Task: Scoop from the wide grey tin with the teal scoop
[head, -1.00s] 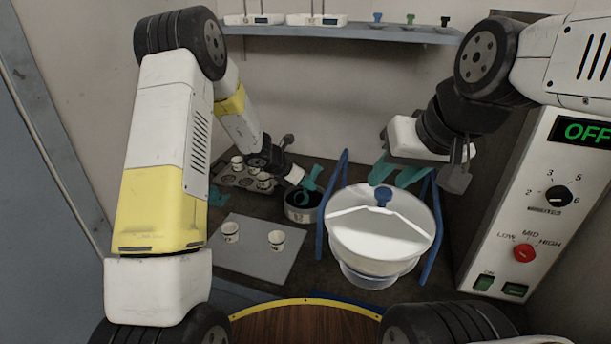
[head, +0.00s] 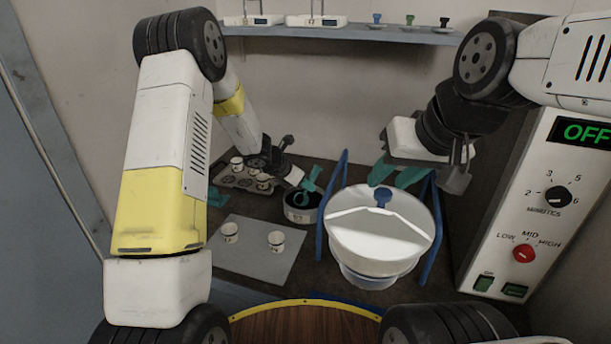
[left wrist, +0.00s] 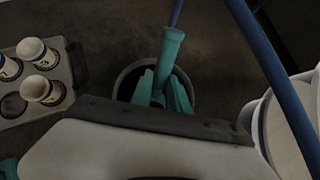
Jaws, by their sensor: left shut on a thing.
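The wide grey tin (head: 300,216) stands on the bench, left of the white sieve bowl. It also shows in the left wrist view (left wrist: 122,84), with a dark inside. The teal scoop (head: 313,175) has its handle rising above the tin; in the left wrist view the handle (left wrist: 171,46) points up and away. My left gripper (head: 305,192) is over the tin, its teal fingers shut on the scoop. The scoop's bowl is hidden by the fingers and tin, and I cannot see its contents. My right gripper (head: 397,176) is open and empty behind the sieve bowl.
The white bowl (head: 352,240) with a blue knob stands between blue uprights (head: 334,188). Two small cups (head: 277,240) sit on a grey mat (head: 250,265). A cup tray (head: 235,181) is behind. The control box (head: 520,220) reads OFF at right.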

